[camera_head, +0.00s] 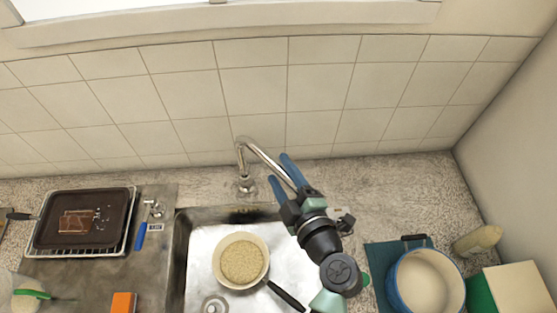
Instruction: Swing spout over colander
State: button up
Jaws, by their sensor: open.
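The metal spout (262,152) rises from its base (246,185) behind the sink and points to the right and toward the front. The colander (241,260), a pale round bowl with a dark handle and grainy tan contents, sits in the sink to the left of the spout's outer end. My gripper (278,167) is open, with one blue finger on each side of the spout in the picture. Whether the fingers touch it is unclear. The spout's tip is hidden by my gripper.
The steel sink (180,262) holds the colander, with a drain at the front left. A dark tray (110,205) on a rack stands at the left. A blue pot (393,290) and a bottle (478,240) stand at the right. A tiled wall is close behind the spout.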

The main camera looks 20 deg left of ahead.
jog(key=shift+x, duration=0.9)
grip_shut()
dwell(0.9)
